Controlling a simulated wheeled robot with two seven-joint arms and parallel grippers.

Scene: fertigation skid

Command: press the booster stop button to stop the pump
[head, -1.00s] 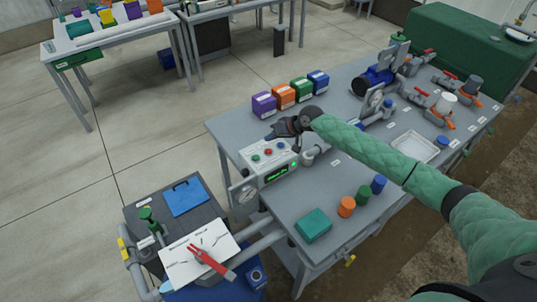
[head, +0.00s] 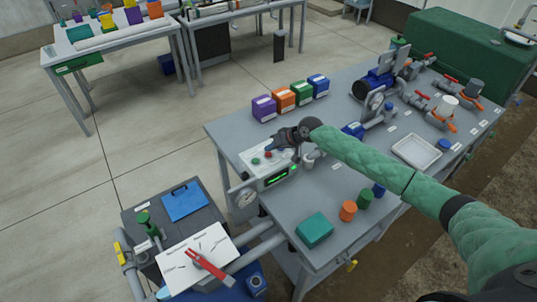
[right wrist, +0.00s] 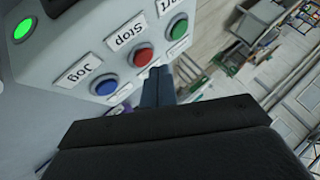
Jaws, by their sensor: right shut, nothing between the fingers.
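My right gripper (head: 268,144) is above the box's button face. Its fingers (right wrist: 156,74) are shut and empty, with the tips close beside the red button; contact cannot be told. The red button also shows in the head view (head: 268,154). My left gripper is out of view.
A teal box (head: 314,230) and small coloured cylinders stand on the near bench. A green lamp (right wrist: 25,30) glows on the box.

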